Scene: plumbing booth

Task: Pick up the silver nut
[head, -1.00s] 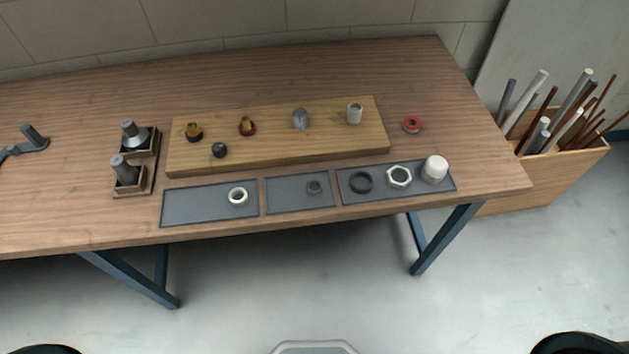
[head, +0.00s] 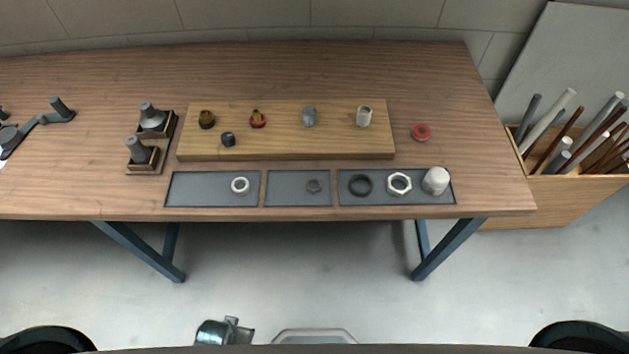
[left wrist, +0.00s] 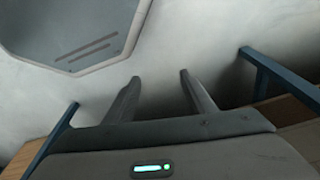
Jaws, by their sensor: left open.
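A pale silver hexagonal nut (head: 398,183) lies flat in the right grey tray (head: 417,200) in the head view, between a dark ring (head: 360,185) and a white cap (head: 435,181). A smaller, darker grey nut (head: 314,186) lies in the middle tray (head: 285,188). A pale silver ring (head: 240,185) lies in the left tray (head: 200,188). My left gripper (left wrist: 157,80) is open and empty in the left wrist view, over the floor and away from the nuts. My right gripper is not seen.
A wooden board (head: 285,146) with several small fittings lies behind the trays. Two dark stands (head: 150,145) are to its left, a red ring (head: 421,132) to its right. A crate of pipes (head: 560,190) stands right of the table (head: 490,150).

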